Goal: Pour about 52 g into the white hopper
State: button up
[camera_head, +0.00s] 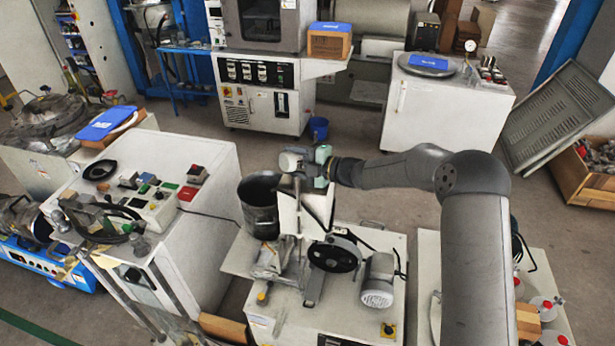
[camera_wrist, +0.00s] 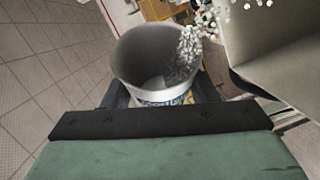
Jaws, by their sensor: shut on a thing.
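My gripper (camera_wrist: 160,99) is shut on a light grey cup (camera_wrist: 135,70), seen mouth-on in the wrist view. White granules (camera_wrist: 183,58) lie along the cup's right inner wall and reach its upper right rim. More loose granules show beyond the rim, by the white hopper (camera_wrist: 285,45) at the right. In the head view, my gripper (camera_head: 308,165) is above the white hopper (camera_head: 318,203), with the cup (camera_head: 291,161) on its left, tilted. The hopper's inside and how much it holds are hidden in the head view.
A dark metal bucket (camera_head: 259,208) stands just left of the hopper. A black wheel (camera_head: 334,254) and a motor (camera_head: 378,281) sit on the machine below. A white control cabinet (camera_head: 170,262) stands at the left. Open floor lies behind the hopper.

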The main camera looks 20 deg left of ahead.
jog(key=shift+w+d, duration=0.1)
dwell(1.6)
